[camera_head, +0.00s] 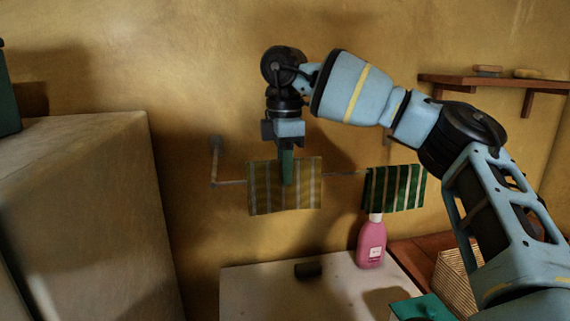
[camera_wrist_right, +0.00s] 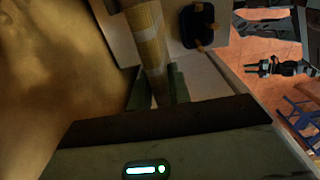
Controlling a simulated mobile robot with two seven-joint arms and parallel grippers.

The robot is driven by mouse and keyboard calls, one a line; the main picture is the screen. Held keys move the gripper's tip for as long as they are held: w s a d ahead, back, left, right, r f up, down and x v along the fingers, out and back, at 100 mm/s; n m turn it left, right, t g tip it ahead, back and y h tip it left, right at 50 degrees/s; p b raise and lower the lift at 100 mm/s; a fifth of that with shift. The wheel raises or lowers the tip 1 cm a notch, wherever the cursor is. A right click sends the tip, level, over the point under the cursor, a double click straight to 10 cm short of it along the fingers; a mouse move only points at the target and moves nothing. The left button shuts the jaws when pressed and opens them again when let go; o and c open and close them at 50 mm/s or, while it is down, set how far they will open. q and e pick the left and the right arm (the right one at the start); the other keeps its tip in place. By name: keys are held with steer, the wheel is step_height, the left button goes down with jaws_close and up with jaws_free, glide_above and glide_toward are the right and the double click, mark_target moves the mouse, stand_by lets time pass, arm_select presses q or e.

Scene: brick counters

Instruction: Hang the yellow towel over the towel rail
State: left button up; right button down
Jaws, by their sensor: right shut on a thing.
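The yellow towel (camera_head: 265,188), striped with pale lines, hangs at the thin towel rail (camera_head: 230,183) on the wall in the head view. My right gripper (camera_head: 287,170) points down and is shut on the towel at its middle. The towel covers part of the rail, and I cannot tell whether the rail bears it. In the right wrist view the towel (camera_wrist_right: 150,45) runs as a narrow strip up from between the fingers (camera_wrist_right: 160,92).
A green striped towel (camera_head: 396,188) hangs on the rail's right part. Below are a pink bottle (camera_head: 371,245) and a dark block (camera_head: 308,270) on a pale counter (camera_head: 245,290). A wooden shelf (camera_head: 455,79) is at upper right. A large cabinet (camera_head: 90,180) stands at left.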

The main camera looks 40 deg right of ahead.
steer(key=shift+f, duration=1.4)
steer(key=c, duration=0.8)
jaws_free()
steer(key=shift+r, duration=4.5)
